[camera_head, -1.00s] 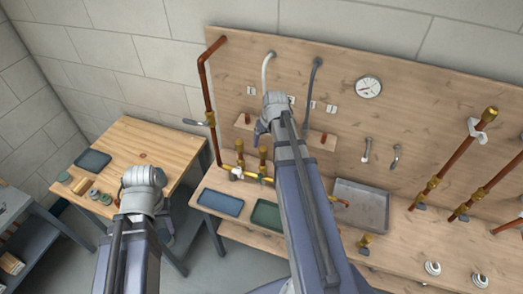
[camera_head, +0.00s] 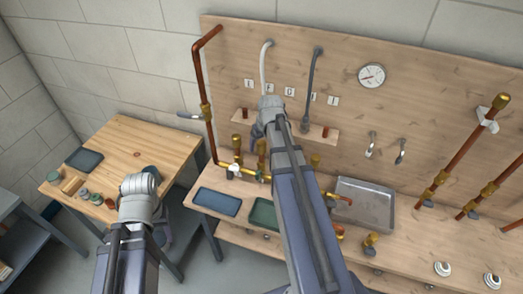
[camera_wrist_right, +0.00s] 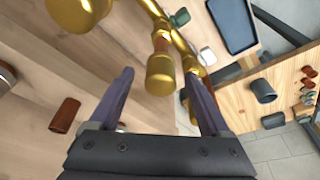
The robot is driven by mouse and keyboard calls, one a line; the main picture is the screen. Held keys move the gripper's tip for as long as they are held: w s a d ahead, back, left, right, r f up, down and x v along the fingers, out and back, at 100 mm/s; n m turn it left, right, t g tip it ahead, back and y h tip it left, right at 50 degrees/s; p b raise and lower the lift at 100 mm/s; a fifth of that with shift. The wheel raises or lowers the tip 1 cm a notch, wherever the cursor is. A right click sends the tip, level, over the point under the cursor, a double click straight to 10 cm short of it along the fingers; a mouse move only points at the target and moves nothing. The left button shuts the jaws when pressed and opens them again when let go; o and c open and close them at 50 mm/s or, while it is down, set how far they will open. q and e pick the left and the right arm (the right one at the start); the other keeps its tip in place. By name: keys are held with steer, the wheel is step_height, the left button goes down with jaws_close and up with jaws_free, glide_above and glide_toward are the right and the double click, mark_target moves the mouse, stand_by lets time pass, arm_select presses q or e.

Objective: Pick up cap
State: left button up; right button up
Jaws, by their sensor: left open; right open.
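My right gripper (camera_head: 258,137) is at the back bench, by the brass pipework below the small shelf. In the right wrist view its jaws (camera_wrist_right: 159,75) are open and empty. A round brass cap-like end (camera_wrist_right: 161,76) shows between the fingertips, with no clear contact. Two upright brass ends show in the head view, left (camera_head: 237,142) and right (camera_head: 261,147), the right one partly behind my gripper. Which piece is the cap I cannot tell. My left gripper (camera_head: 143,183) hangs in front of the wooden table; its fingers are mostly hidden.
A copper-brown sleeve (camera_wrist_right: 64,115) lies on the shelf. A blue tray (camera_head: 217,202), a green tray (camera_head: 264,213) and a grey metal tray (camera_head: 365,203) stand on the bench. The wooden table (camera_head: 140,140) holds a dark green cylinder (camera_wrist_right: 263,91) and small parts.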

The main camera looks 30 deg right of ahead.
steer(key=shift+r, duration=0.1)
jaws_close()
stand_by(0.6)
